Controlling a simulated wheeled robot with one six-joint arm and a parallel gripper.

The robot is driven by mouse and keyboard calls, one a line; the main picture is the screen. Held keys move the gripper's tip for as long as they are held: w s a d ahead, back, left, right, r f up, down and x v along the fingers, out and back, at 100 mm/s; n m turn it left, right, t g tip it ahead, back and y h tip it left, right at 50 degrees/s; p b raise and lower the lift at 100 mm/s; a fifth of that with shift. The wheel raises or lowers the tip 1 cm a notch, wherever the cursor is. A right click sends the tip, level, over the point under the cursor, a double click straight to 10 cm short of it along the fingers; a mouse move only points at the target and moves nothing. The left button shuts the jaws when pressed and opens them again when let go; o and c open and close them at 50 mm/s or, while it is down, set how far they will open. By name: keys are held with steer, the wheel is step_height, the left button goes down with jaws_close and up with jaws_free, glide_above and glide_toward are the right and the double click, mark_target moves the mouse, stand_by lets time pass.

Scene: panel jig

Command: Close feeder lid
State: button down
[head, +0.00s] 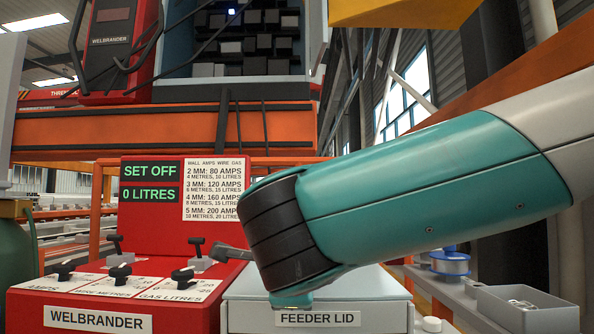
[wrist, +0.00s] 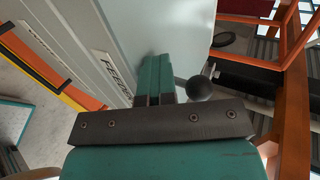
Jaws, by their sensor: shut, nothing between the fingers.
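The feeder lid (head: 375,283) is a pale grey panel on a box at the bottom of the head view, behind a white "FEEDER LID" label (head: 318,319). Its visible top looks low and nearly flat. My arm covers much of it, so I cannot tell whether it is fully shut. In the wrist view, the pale panel (wrist: 150,25) with part of the label fills the upper middle. My gripper (wrist: 153,70) is shut and empty, its teal fingers over or against the pale panel; contact is unclear. A dark ball knob (wrist: 199,88) shows just right of the fingers.
A red welder panel (head: 130,285) with several black levers stands left of the lid, with a red display board (head: 150,195) behind. A grey tray (head: 525,310) and a blue-rimmed spool (head: 450,262) are at right. An orange beam (head: 170,132) crosses behind.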

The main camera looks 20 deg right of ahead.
steer(key=shift+f, duration=0.55)
step_height(320, 180, up, 5)
steer(key=shift+f+p, duration=0.1)
steer(key=shift+p, duration=0.9)
steer(key=f+v, duration=0.1)
steer(key=v, duration=0.9)
step_height(320, 180, down, 14)
steer(key=s+d+n+g+y, duration=0.2)
steer(key=n+g+y, duration=0.25)
steer(key=n, duration=1.15)
steer(key=s+a+f+n+g+y, duration=0.1)
steer(key=s+f+n+g+y, duration=0.45)
steer(key=s+n, duration=0.7)
step_height(320, 180, up, 24)
steer(key=s+g+h+p, duration=0.1)
steer(key=p, duration=2.5)
steer(key=shift+s+a+n, duration=0.25)
steer(key=shift+n, duration=0.2)
